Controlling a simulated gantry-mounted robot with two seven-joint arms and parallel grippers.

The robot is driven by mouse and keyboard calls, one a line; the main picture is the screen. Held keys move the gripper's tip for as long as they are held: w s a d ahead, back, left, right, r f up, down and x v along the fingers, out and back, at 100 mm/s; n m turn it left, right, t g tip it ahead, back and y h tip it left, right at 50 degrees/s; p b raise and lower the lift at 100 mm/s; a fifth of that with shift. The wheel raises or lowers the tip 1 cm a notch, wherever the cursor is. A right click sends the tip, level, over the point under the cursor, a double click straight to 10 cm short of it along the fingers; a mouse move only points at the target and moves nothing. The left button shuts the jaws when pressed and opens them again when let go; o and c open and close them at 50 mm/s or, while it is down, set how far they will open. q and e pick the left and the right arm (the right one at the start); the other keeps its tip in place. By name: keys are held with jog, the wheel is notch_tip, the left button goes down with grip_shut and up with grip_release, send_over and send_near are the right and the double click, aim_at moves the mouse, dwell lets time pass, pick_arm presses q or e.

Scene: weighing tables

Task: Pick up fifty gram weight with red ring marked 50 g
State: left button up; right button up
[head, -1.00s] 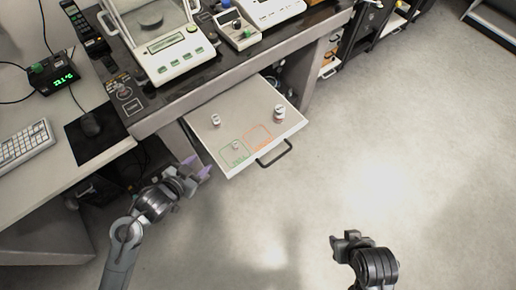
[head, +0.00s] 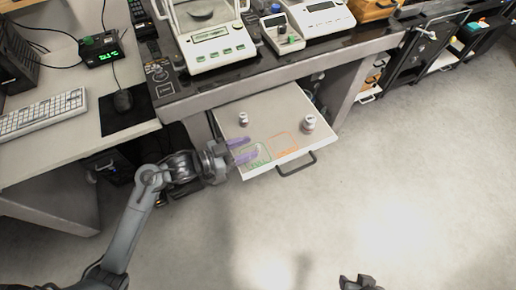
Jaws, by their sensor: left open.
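Small metal weights stand on the pulled-out drawer (head: 277,108). A larger weight (head: 309,123) stands at the right side with a faint reddish band; its marking is too small to read. A smaller weight (head: 243,119) stands further left, and its ring colour is unclear. My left gripper (head: 247,149) is open over the drawer's front left corner, by the green outlined area. Its purple fingers point right, and a third, small weight seen there earlier is now hidden or unclear. My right gripper (head: 358,282) is at the bottom edge, its jaws unclear, far from the drawer.
An orange outlined area (head: 285,146) lies on the drawer beside the green one. The drawer handle (head: 297,164) sticks out in front. A balance (head: 212,46) and other instruments stand on the bench above. A keyboard (head: 42,111) and mouse (head: 123,101) lie at left. The floor at right is clear.

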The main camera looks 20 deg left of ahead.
aim_at(255, 147)
pick_arm(q)
jog(key=shift+w+d+f, duration=0.15)
jog(key=shift+w+d, duration=0.1)
jog(key=shift+d, duration=0.2)
jog(key=shift+w+d+f+b, duration=0.1)
jog(key=shift+w+d+b, duration=0.1)
jog(key=shift+b, duration=0.2)
jog(key=b+x, duration=0.2)
jog(key=x, duration=0.2)
jog(key=shift+w+d, duration=0.15)
jog(key=shift+d, duration=0.1)
jog(key=shift+a, duration=0.1)
grip_shut()
